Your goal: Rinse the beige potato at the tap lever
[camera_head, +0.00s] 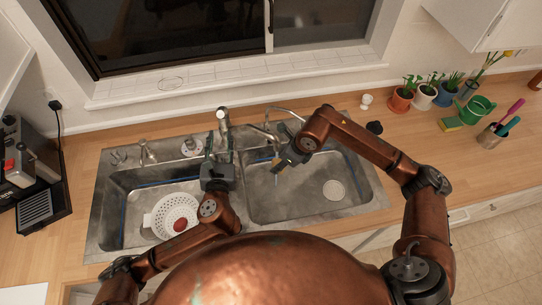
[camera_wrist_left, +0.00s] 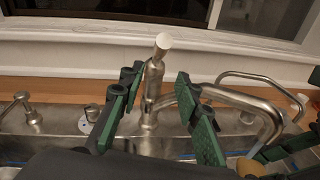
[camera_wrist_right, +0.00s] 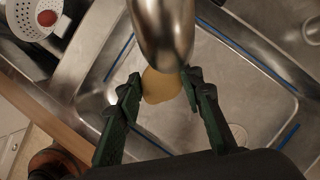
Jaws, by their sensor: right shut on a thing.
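The beige potato (camera_wrist_right: 160,88) is between the fingers of my right gripper (camera_wrist_right: 162,80), which is shut on it. In the right wrist view it is just beyond the metal tap spout (camera_wrist_right: 163,28), which hides part of it. In the head view my right gripper (camera_head: 279,160) is over the right basin. The tap lever (camera_head: 223,117) stands upright behind the sink; it also shows in the left wrist view (camera_wrist_left: 161,46). My left gripper (camera_head: 219,146) is open and empty in front of the tap, its green fingers apart on either side of the lever in its wrist view.
The left basin holds a white colander (camera_head: 160,212) with a red item (camera_head: 180,225) in it. The right basin (camera_head: 310,195) has a drain and is otherwise clear. Potted plants (camera_head: 425,92) stand on the right counter. A window sill runs behind the sink.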

